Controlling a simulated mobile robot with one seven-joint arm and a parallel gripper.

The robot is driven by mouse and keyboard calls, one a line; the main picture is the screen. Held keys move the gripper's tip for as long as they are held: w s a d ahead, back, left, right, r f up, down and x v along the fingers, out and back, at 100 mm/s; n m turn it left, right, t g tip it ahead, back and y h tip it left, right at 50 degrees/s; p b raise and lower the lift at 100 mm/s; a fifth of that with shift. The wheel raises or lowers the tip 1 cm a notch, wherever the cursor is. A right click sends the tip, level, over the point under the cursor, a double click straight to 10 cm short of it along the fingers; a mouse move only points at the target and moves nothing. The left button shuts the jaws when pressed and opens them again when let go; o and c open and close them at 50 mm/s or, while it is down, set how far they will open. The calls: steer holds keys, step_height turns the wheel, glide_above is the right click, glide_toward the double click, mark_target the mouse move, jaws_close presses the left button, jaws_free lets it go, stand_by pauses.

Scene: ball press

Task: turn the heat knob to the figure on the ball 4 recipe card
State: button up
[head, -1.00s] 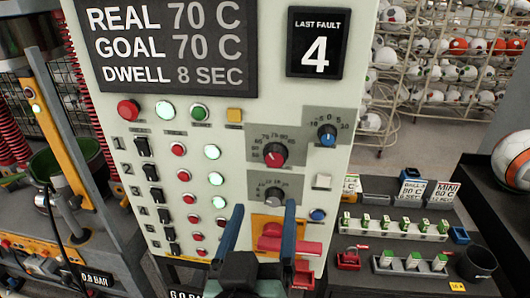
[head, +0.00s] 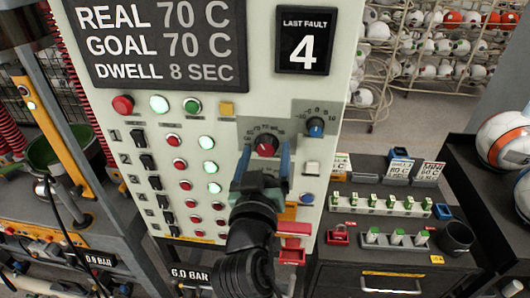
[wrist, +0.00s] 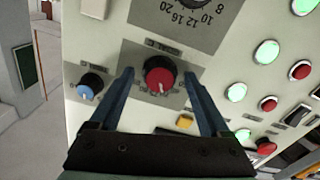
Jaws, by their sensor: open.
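The heat knob, a red-faced dial (head: 265,145) with a numbered scale, is on the pale panel. My gripper (head: 262,152) is open, its blue fingers rising just below and to either side of this knob. In the wrist view the red knob (wrist: 159,74) sits between the two fingertips, with a gap on each side. The white pointer mark faces down in that view.
A display (head: 165,40) reads REAL 70 C, GOAL 70 C, DWELL 8 SEC. A sign (head: 304,40) shows last fault 4. A blue knob (head: 315,127) sits close to the right of the red one. A red handle (head: 294,228) juts out below. Lit buttons and switches lie left.

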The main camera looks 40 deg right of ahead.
jaws_close()
steer(key=m+b, duration=0.1)
steer(key=b, duration=0.2)
steer(key=shift+f+m+b, duration=0.35)
steer(key=shift+m, duration=0.05)
steer(key=shift+m+b, duration=0.8)
steer(key=shift+b, duration=0.35)
steer(key=shift+r+m+b, duration=0.3)
steer(key=shift+m+b, duration=0.3)
steer(key=shift+m, duration=0.2)
jaws_free()
steer(key=shift+a, duration=0.15)
